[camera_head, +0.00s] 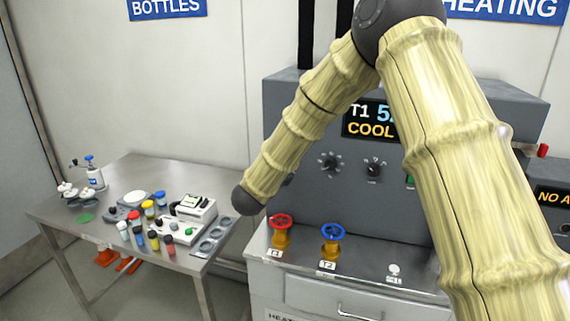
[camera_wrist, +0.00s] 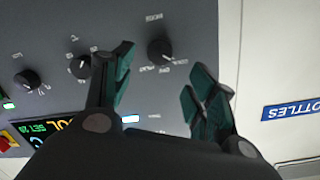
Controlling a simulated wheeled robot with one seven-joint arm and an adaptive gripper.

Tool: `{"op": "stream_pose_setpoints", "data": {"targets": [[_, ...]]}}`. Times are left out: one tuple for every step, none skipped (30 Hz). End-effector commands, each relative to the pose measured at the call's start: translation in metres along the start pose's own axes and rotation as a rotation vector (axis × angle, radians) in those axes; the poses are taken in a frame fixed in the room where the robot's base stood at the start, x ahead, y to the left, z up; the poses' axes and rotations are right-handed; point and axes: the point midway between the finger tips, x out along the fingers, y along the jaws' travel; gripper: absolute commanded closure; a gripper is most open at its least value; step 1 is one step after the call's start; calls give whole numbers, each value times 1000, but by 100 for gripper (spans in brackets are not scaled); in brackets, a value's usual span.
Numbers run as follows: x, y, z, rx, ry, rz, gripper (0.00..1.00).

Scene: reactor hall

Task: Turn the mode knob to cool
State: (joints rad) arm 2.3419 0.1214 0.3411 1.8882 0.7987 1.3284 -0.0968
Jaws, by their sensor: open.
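The grey control panel (camera_head: 300,125) carries several black knobs. In the wrist view, a black knob (camera_wrist: 160,50) with small labels around it sits just beyond my fingertips, between the lines of the two fingers; the labels are too small to read surely, so I cannot tell if it is the mode knob. A middle knob (camera_wrist: 80,66) and a third knob (camera_wrist: 27,78) lie to its left. My gripper (camera_wrist: 160,88) is open and empty, with dark green fingertips apart. In the head view my gripper is hidden; two knobs show, left (camera_head: 329,162) and right (camera_head: 375,168).
The panel display (camera_head: 367,120) reads "T1" and "COOL", partly behind my arm. A red valve wheel (camera_head: 281,222) and a blue valve wheel (camera_head: 333,232) stand below the panel. A metal table (camera_head: 150,165) with bottles and instruments is at left.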

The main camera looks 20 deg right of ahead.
Motion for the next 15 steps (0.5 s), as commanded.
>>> {"op": "stream_pose_setpoints", "data": {"targets": [[-10, 0, 0, -1, -1, -1, 43], [-15, 0, 1, -2, -1, -2, 43], [-21, -1, 0, -1, -1, -2, 43], [-25, 0, 0, -2, 0, -2, 43], [-29, 0, 0, -2, 0, -1, 43], [-33, 0, 0, -2, 0, -1, 43], [-36, 0, 0, -1, 0, 0, 43], [-39, 0, 1, -1, -1, 0, 43], [-42, 0, 1, -1, -1, 0, 43], [-44, 0, 1, -1, -2, 0, 43], [-46, 0, 1, -1, -2, -1, 43], [-47, 0, 1, -1, -2, -1, 43], [-48, 0, 1, -1, -1, -1, 43], [-49, 0, 1, 0, -1, -1, 43], [-49, 0, 1, 0, -1, -1, 43]]}}
